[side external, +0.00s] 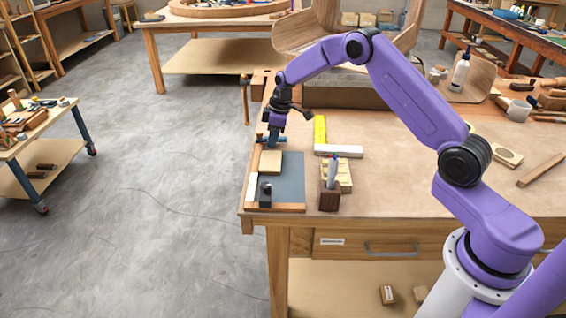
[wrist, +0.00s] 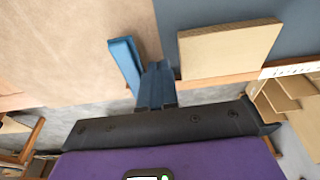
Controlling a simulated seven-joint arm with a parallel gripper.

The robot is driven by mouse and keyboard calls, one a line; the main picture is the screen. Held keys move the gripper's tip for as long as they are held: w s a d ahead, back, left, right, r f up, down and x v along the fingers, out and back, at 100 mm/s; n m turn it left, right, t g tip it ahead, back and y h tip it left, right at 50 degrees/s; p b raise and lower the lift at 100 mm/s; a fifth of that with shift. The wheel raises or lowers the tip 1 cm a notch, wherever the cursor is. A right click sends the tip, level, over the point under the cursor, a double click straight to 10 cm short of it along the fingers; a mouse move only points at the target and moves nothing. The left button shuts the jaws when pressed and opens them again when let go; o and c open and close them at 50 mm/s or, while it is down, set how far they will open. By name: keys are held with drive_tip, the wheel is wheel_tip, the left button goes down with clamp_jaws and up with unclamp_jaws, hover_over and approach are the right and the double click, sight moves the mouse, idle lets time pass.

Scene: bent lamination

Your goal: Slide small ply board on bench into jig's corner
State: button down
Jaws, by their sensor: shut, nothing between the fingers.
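The small ply board (side external: 270,162) is a pale rectangle lying flat on the blue-grey mat (side external: 291,172) of the jig. Wooden strips edge the mat on the left (side external: 252,180) and near side (side external: 280,207), meeting at the near-left corner. The board shows in the wrist view (wrist: 230,47), close to a wooden strip (wrist: 218,79); the corner is outside that view. My gripper (side external: 271,146) is low at the board's far end. In the wrist view its blue fingers (wrist: 156,72) are together and empty, just left of the board; contact cannot be told.
A blue bar (wrist: 124,62) lies beside my fingers. A dark block (side external: 265,190) stands near the jig's corner. The bench edge is close on the left.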

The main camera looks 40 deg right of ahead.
sight(268, 171)
drive_tip(key=shift+f, duration=0.5)
drive_tip(key=shift+r, duration=0.2)
idle(0.6)
drive_tip(key=shift+a, duration=0.15)
drive_tip(key=shift+s+a, duration=4.65)
drive_tip(key=shift+s, duration=0.05)
drive_tip(key=shift+w+d, duration=0.1)
drive_tip(key=shift+w+d, duration=0.35)
drive_tip(key=shift+r, duration=3.55)
